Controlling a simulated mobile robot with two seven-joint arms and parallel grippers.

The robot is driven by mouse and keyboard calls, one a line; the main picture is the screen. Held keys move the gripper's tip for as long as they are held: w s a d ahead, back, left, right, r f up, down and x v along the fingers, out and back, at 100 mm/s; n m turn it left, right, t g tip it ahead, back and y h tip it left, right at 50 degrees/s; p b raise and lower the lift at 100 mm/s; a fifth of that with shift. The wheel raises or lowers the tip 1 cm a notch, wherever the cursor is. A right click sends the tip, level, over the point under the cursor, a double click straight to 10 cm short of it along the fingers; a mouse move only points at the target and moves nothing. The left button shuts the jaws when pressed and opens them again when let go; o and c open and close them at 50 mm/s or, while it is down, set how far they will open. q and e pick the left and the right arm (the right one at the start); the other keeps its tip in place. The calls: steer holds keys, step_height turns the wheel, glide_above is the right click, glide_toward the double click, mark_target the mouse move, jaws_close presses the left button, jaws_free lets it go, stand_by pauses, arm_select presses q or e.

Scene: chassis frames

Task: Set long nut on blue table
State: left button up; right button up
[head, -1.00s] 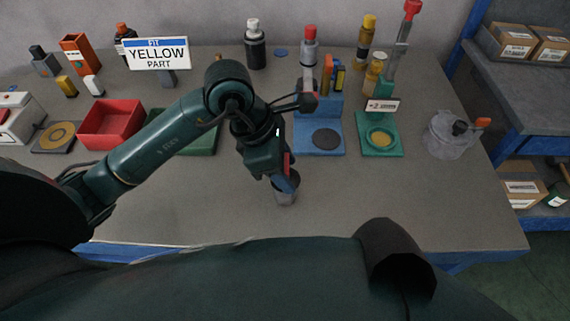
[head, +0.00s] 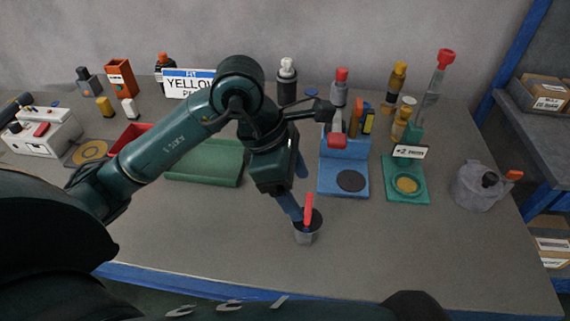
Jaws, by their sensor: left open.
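The blue table (head: 330,187) seems to be the small blue stand with a dark round pad, behind and right of the nut. Its pad looks empty. My right gripper is not in view.
A green stand (head: 422,194) marked +2 mm is right of the blue one. A grey lidded pot (head: 476,190) stands farther right. A green tray (head: 205,174) and red bin (head: 128,135) lie left, partly behind my arm. The bench around the nut is clear.

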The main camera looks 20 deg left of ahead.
arm_select(q)
steer(key=v, duration=0.5)
steer(key=shift+a+r, duration=0.15)
steer(key=shift+r, duration=0.2)
steer(key=shift+s, duration=0.1)
